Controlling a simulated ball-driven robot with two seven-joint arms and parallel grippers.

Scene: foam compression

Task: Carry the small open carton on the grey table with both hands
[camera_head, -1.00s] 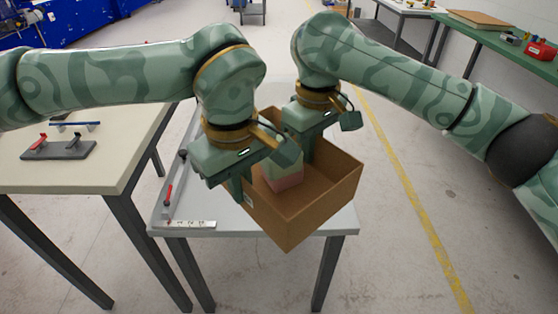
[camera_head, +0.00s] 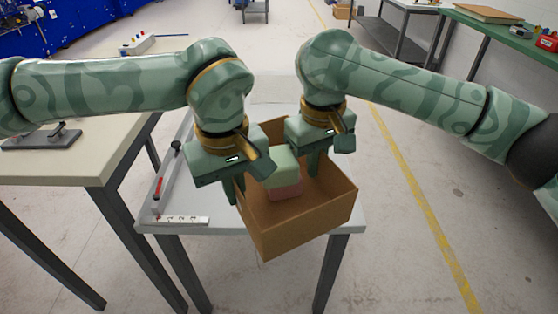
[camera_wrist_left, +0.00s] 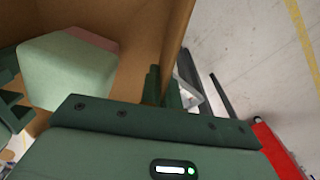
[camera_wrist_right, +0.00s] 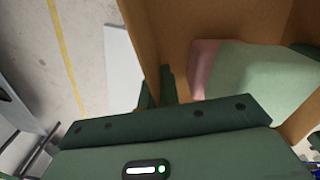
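The small open carton (camera_head: 310,220), brown with a bare top, is at the front of the grey table (camera_head: 345,222). Its near corner hangs past the table's front edge. My left gripper (camera_head: 236,188) is shut on its left wall, with a finger on each side. My right gripper (camera_head: 313,162) is shut on the far right wall in the same way. The wall also shows between the fingers in the left wrist view (camera_wrist_left: 176,40) and the right wrist view (camera_wrist_right: 143,40). A pale green block (camera_head: 282,168) sits over a pink block (camera_head: 285,190) inside. The carton's underside is hidden.
A ruler-like strip (camera_head: 182,220) and a red-marked tool (camera_head: 158,187) lie on the grey table's left side. A cream bench (camera_head: 75,165) stands close on the left. Open floor with a yellow line (camera_head: 420,200) lies to the right.

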